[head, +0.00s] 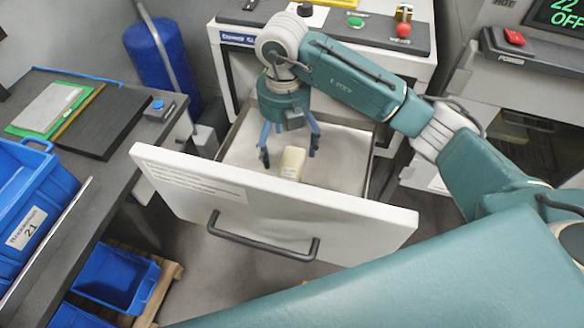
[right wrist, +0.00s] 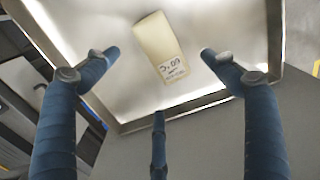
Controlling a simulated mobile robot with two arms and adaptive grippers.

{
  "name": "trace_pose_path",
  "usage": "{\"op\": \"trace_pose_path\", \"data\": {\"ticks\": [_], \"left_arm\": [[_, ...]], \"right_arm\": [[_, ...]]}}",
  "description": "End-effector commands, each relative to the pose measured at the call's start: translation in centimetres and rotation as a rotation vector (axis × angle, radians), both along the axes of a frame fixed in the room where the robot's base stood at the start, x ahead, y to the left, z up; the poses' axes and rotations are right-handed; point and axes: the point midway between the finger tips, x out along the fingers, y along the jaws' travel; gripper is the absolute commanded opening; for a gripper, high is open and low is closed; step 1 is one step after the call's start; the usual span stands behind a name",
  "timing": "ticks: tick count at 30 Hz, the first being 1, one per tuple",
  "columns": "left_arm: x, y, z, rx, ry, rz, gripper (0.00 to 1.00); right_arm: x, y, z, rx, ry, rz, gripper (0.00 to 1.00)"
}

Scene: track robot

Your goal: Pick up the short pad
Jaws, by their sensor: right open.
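The short pad (head: 292,162) is a small cream block lying in an open drawer (head: 240,150). In the right wrist view the pad (right wrist: 160,45) shows a white printed label at its near end. My right gripper (head: 288,152) is inside the drawer, above and around the pad's area, with its blue fingers spread. In the right wrist view the open fingers (right wrist: 157,70) are apart, and the pad lies beyond and between them, not gripped. Whether any finger touches the drawer floor is unclear. My left gripper is not in view.
The drawer's white front panel with a dark handle (head: 262,240) stands pulled out. A cabinet with red and green buttons (head: 355,22) is behind. At left, a dark bench (head: 110,135) holds a blue bin (head: 30,190). Blue crates (head: 113,278) sit below.

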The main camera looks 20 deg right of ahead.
Motion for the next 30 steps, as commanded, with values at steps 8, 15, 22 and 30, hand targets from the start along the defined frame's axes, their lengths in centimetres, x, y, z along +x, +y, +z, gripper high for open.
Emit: {"op": "trace_pose_path", "data": {"ticks": [8,15,22,30], "left_arm": [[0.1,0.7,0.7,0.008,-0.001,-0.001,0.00],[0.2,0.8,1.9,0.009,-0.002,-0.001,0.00],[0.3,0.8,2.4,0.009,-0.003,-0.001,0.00],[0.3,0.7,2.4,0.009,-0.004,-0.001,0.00]], "right_arm": [[0.0,0.0,-3.8,0.002,0.005,-0.001,0.84],[0.3,-0.3,-6.1,0.001,0.008,-0.003,0.84],[0.6,-0.3,-9.0,0.003,0.004,0.000,0.84],[0.6,-0.4,-9.3,0.003,0.003,0.000,0.82]]}}
